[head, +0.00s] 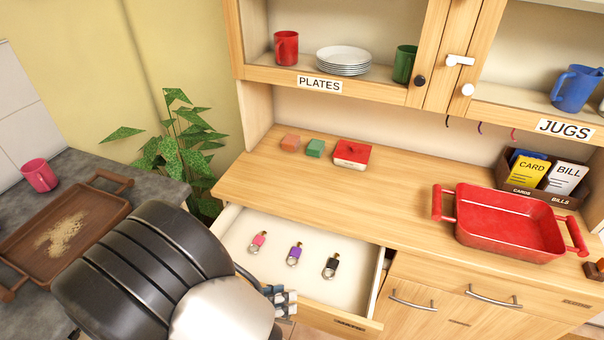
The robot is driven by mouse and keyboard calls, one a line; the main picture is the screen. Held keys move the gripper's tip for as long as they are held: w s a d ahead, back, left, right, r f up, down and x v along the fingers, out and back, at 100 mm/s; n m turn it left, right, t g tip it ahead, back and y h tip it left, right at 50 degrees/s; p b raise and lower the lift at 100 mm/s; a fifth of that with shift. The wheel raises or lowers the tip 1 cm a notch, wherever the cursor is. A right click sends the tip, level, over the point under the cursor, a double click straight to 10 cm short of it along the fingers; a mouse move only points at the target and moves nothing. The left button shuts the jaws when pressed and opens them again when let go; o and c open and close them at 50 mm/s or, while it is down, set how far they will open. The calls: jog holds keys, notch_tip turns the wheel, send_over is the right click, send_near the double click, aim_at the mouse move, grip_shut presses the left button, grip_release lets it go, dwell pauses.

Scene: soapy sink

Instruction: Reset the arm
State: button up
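My arm, black and grey, fills the lower left of the head view. Part of my gripper (281,296) shows just right of the arm, over the left part of an open drawer (325,240). Most of the gripper is hidden behind the arm, so I cannot tell whether its fingers are open or shut. Inside the drawer lie a pink key tag (258,240), a purple key tag (294,255) and a black key tag (331,266), each with a metal ring. They lie apart from the gripper in the picture.
A wooden tray (99,236) with crumbs and a pink mug (39,175) are on the grey counter at left. A plant (172,150) stands behind. The wooden counter (400,190) holds a red roasting tin (510,222), a card box (540,178) and small blocks. Its middle is clear.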

jog(key=s+d+r+m+y, duration=0.4)
jog(key=d+r+m, duration=0.5)
jog(key=m, duration=0.6)
jog(key=s+d+r+m+y, duration=0.5)
jog(key=d+r+m, duration=0.5)
jog(key=m, duration=0.6)
notch_tip(320, 180, up, 2)
jog(key=shift+s+d+r+g+y, duration=0.1)
jog(key=shift+s+d+g+y, duration=0.15)
jog(key=shift+y, duration=0.95)
